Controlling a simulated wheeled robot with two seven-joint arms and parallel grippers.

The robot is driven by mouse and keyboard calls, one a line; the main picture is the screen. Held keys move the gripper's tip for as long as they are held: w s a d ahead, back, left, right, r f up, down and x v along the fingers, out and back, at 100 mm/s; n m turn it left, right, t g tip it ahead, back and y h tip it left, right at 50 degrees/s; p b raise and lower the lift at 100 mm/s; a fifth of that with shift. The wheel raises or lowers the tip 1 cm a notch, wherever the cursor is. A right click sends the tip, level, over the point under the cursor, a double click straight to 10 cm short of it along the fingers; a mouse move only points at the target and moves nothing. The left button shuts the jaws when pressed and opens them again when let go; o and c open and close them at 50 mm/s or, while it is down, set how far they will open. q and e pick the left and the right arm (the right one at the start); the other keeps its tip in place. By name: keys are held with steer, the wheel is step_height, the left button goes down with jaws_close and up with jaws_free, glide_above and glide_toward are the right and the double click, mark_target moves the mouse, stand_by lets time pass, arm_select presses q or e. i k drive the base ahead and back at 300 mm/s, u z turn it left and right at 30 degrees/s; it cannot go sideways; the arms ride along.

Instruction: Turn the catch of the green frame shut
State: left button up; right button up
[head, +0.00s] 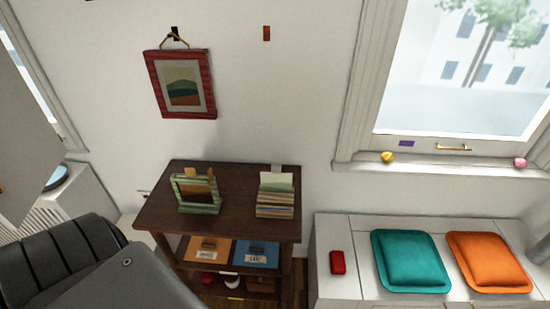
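The green frame (180,198) stands upright, leaning slightly, on the left part of the dark wooden shelf unit's top (232,202). A brown and orange picture shows inside its pale green border. A small yellow-tan piece shows just above its upper edge; I cannot tell whether it is the catch or something behind. The catch and its position cannot be made out. Neither of my grippers is in view, and nothing is seen touching the frame.
A stack of cards or papers (276,197) stands right of the frame. Labelled orange (206,247) and blue (257,253) boxes sit below. A red-framed picture (149,85) hangs above. A bench (345,285) with teal (410,262) and orange (490,262) cushions is at right.

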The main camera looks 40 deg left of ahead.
mark_target(210, 174)
steer(key=z, duration=0.4)
steer(key=i, duration=1.05)
steer(key=u, duration=2.15)
